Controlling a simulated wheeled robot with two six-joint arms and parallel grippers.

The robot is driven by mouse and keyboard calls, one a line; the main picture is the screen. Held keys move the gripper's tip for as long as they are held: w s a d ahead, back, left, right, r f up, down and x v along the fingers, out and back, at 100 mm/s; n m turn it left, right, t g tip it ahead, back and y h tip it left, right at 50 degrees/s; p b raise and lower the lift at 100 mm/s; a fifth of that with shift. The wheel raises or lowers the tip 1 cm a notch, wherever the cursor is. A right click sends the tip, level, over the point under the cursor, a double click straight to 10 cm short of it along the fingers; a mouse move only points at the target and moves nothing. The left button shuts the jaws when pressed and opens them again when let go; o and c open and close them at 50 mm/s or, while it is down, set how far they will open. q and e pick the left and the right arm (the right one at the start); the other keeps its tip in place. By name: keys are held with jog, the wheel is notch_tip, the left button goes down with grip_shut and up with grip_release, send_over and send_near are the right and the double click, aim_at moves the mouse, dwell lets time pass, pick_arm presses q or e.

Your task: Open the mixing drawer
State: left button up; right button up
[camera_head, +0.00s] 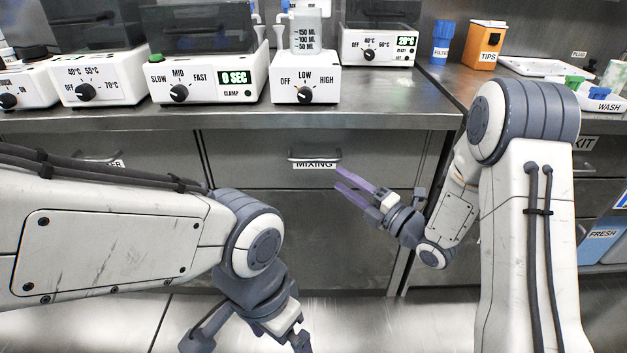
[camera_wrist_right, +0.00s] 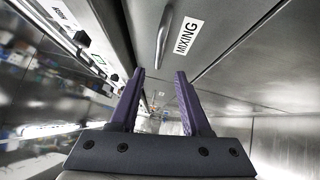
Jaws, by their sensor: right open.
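The mixing drawer (camera_head: 263,160) is a shut grey metal front under the counter, with a bar handle (camera_head: 313,154) and a MIXING label (camera_head: 314,165) at its middle. My right gripper (camera_head: 342,180) has purple fingers and is just right of the handle and a little lower in the picture. It is open and empty. In the right wrist view, its fingers (camera_wrist_right: 161,88) are apart and the handle (camera_wrist_right: 163,32) lies ahead of them, untouched. My left gripper (camera_head: 301,340) is low in the head view, pointing down, with its fingertips partly cut off by the frame edge.
The counter (camera_head: 230,118) above the drawer carries several devices, such as a shaker (camera_head: 200,85) and a stirrer (camera_head: 306,85) with a beaker. A lower grey panel (camera_head: 330,230) is under the drawer. Blue FRESH bins (camera_head: 603,240) stand at the right.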

aim_at(316, 162)
jog(key=b+x, duration=0.1)
jog(key=x, duration=0.9)
jog(key=shift+w+a, duration=0.1)
jog(key=shift+a, duration=0.05)
jog(key=shift+c, duration=0.4)
grip_shut()
dwell(0.8)
